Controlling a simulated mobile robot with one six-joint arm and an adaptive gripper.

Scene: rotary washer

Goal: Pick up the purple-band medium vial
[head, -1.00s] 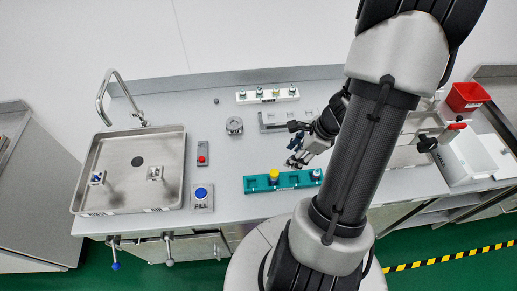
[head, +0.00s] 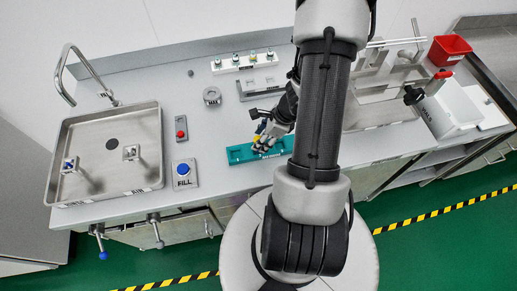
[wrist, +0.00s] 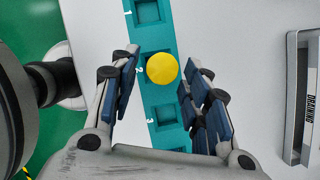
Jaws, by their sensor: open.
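No purple band can be made out on any vial in these frames. A vial with a round yellow cap (wrist: 162,68) stands in a slot of the teal rack (wrist: 137,38), seen from above in the wrist view, so its band is hidden. My gripper (wrist: 160,72) is open, with a finger on each side of the yellow cap and visible space between. In the head view my gripper (head: 266,136) is over the teal rack (head: 240,155) and partly hides it. Several small vials stand in the white rack (head: 245,67) at the back; their bands are too small to read.
A steel sink (head: 90,140) with a tap is at left, beside a blue FILL button (head: 183,169) and a red button (head: 181,133). A round grey piece (head: 212,97) and a grey fixture (head: 262,88) lie behind the teal rack. A red bin (head: 449,48) is at right.

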